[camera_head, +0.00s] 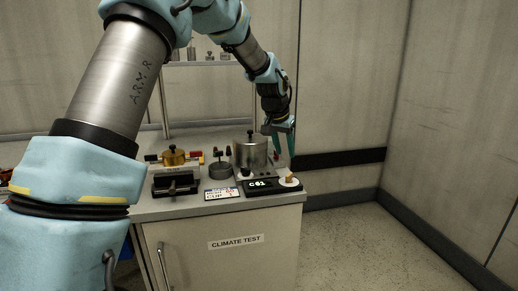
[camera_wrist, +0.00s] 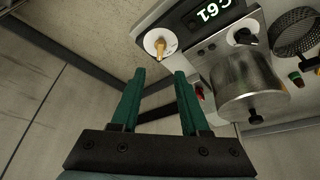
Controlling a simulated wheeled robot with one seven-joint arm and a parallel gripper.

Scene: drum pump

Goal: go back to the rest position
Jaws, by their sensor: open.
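My gripper (camera_head: 282,143) hangs from my arm at the right end of the bench, with its green fingers pointing down. It is above and just behind a white round disc with a small tan piece (camera_head: 291,178) on it. In the wrist view my gripper (camera_wrist: 158,75) shows two green fingers apart with nothing between them. The tan piece (camera_wrist: 161,46) on its white disc lies beyond the fingertips, not touched. A metal cylinder (camera_wrist: 246,82) stands to the right of the fingers.
A bench labelled "CLIMATE TEST" (camera_head: 235,241) carries a metal pot (camera_head: 251,154), a "C61" display (camera_head: 259,184), a brass part (camera_head: 173,157) and a label card (camera_head: 221,193). A shelf (camera_head: 205,63) is behind. Floor right of the bench (camera_head: 345,215) is clear.

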